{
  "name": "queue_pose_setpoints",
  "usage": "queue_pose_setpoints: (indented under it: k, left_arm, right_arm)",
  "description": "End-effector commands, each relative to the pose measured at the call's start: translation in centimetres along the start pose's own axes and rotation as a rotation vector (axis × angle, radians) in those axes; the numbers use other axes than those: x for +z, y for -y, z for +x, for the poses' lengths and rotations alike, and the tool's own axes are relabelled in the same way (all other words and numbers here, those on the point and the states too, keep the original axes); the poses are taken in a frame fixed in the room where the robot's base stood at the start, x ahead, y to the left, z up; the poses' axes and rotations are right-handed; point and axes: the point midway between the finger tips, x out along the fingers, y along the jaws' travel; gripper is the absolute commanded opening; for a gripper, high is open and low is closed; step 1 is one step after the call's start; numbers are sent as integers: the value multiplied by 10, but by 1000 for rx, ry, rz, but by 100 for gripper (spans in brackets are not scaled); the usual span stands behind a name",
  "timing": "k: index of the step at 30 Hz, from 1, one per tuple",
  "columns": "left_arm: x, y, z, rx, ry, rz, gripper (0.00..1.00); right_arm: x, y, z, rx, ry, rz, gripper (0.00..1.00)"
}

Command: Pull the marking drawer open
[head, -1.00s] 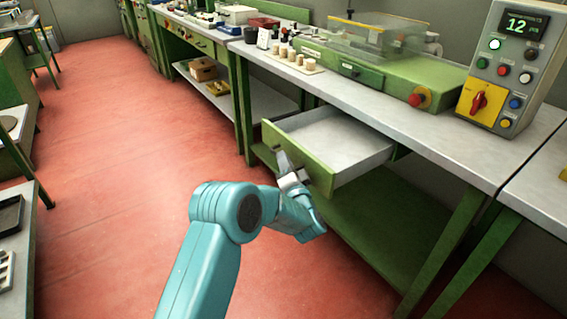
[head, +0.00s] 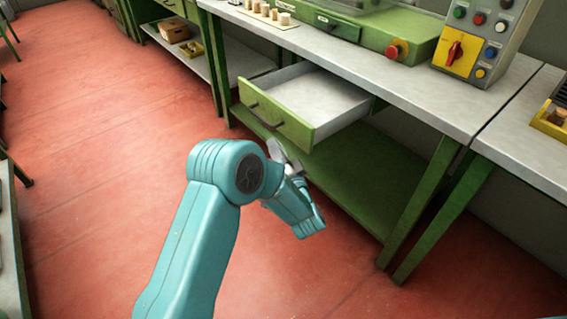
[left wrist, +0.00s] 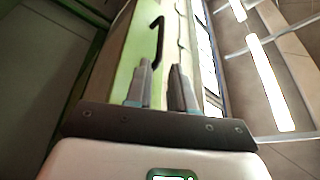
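The marking drawer (head: 310,98) stands pulled out from under the bench, its pale, empty-looking inside showing. Its green front (head: 285,126) carries a dark bar handle (head: 262,115), which also shows ahead of the fingers in the left wrist view (left wrist: 157,38). My left gripper (head: 277,150) is just in front of the drawer front, below and to the right of the handle in the head view. In the left wrist view its two grey fingers (left wrist: 160,70) are apart with nothing between them, and the handle appears beyond their tips. My right gripper is not in view.
The grey bench top (head: 345,62) holds several cork stoppers (head: 265,12), a green machine and a control box (head: 485,40). A green lower shelf (head: 365,175) and bench legs (head: 425,195) lie below. Red floor (head: 100,150) is free to the left.

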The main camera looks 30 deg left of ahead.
Motion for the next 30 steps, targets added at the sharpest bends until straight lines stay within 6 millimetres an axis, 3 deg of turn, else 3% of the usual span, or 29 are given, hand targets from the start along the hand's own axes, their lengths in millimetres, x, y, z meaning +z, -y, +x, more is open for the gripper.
queue_pose_setpoints:
  k: [4,10,26,30]
  left_arm:
    - [-1,0,-32,3,-3,1,23]
    - [-1,0,-54,0,-1,0,23]
    - [0,0,-56,-1,1,-1,23]
    - [17,1,-46,-12,35,16,23]
  right_arm:
    - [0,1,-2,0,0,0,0]
    - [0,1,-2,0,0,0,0]
    - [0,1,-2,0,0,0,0]
    - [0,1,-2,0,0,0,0]
